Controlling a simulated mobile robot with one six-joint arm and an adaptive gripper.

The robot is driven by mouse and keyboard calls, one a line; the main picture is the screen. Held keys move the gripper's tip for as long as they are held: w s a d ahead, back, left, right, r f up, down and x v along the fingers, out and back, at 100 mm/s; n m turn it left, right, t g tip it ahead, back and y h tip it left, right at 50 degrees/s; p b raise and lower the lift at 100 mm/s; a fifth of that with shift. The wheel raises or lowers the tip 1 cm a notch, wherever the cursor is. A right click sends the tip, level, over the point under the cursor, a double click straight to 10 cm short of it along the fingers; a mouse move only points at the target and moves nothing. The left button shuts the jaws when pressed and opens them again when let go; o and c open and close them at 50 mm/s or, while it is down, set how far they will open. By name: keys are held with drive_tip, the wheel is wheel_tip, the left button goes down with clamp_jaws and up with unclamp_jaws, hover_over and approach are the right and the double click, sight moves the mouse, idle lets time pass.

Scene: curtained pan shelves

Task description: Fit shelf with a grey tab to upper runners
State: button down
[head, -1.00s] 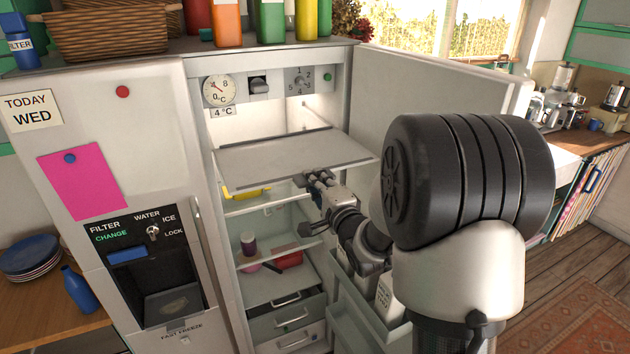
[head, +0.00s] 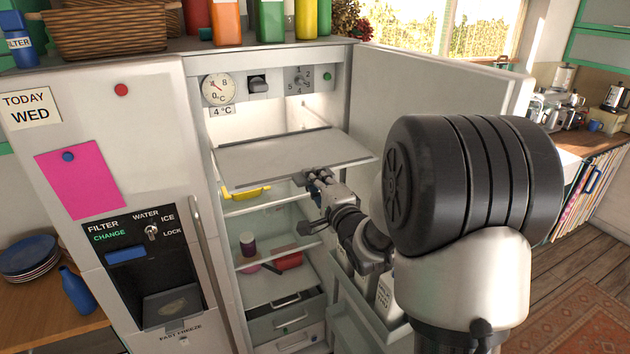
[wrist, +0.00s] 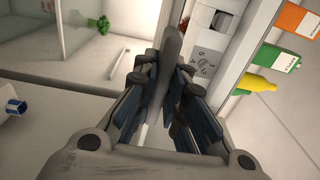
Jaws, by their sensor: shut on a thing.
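The shelf (head: 285,160) is a flat pale grey panel. It lies roughly level in the upper part of the open fridge, below the control panel, with its front edge sticking out of the opening. My gripper (head: 318,178) is shut on the shelf's front edge, right of its middle. In the wrist view, a grey strip (wrist: 173,50) stands edge-on between the fingers; I cannot tell whether it is the tab or the shelf's edge. The upper runners are not clearly seen; a thin rail-like line (head: 318,130) shows on the right inner wall above the shelf.
Below is a shelf with a yellow thing (head: 245,191), then a lower one with a purple jar (head: 248,244) and a red item (head: 288,261). The open fridge door (head: 430,95) stands close to my arm on the right. Bottles stand on top of the fridge.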

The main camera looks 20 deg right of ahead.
drive_tip(key=shift+w+r, duration=0.15)
drive_tip(key=shift+w, duration=0.65)
drive_tip(key=shift+s, duration=0.2)
drive_tip(key=shift+s+b, duration=0.35)
drive_tip(key=shift+s, duration=0.25)
drive_tip(key=shift+b, duration=0.4)
idle(0.5)
